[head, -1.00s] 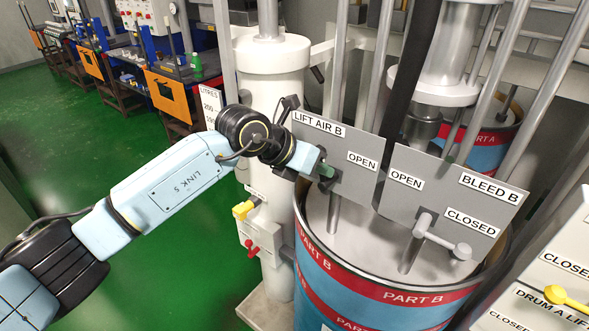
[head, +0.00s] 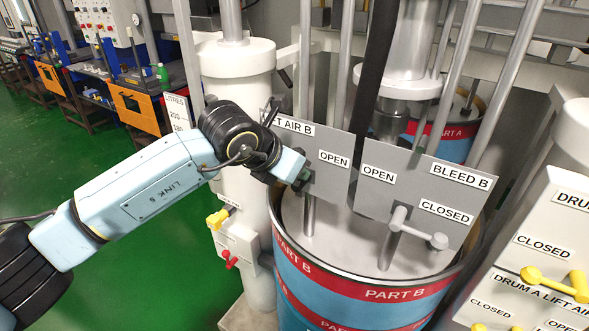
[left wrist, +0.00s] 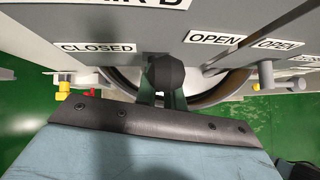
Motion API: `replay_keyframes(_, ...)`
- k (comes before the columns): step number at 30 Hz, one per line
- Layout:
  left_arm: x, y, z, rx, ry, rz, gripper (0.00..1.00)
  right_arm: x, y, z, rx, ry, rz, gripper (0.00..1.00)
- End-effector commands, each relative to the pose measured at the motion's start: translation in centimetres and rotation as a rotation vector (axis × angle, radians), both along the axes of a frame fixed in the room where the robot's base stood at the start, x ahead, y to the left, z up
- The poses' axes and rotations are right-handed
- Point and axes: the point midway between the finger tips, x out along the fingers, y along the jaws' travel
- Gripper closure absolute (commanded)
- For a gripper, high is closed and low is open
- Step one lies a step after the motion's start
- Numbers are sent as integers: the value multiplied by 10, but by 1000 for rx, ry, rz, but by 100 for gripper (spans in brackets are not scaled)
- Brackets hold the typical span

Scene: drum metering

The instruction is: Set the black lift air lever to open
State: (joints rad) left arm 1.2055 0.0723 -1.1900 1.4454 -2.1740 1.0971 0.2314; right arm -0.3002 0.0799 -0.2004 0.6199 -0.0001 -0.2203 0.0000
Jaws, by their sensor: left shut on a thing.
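The grey LIFT AIR B plate (head: 328,184) stands over the blue and red PART B drum (head: 350,294). Its OPEN label is on the right; the CLOSED label shows on the left in the left wrist view (left wrist: 95,48). My right gripper is not in view.
The BLEED B plate with a grey lever (head: 418,231) stands close on the right. A black hose (head: 372,80) hangs between the plates. A yellow lever (head: 217,219) and a red lever (head: 230,262) are low on the left. Yellow levers (head: 555,283) are at right.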

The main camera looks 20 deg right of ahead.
Motion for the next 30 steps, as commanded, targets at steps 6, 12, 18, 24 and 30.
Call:
replay_keyframes(6,2,-3,11,-16,-19,-4,68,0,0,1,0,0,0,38)
replay_keyframes(12,1,-2,7,-11,-12,-3,68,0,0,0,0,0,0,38)
replay_keyframes(18,1,-1,6,-10,-9,-2,68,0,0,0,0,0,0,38)
replay_keyframes(24,-5,11,19,-10,-13,-2,68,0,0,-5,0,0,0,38)
replay_keyframes(30,-22,38,50,-11,-15,-2,68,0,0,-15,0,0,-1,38)
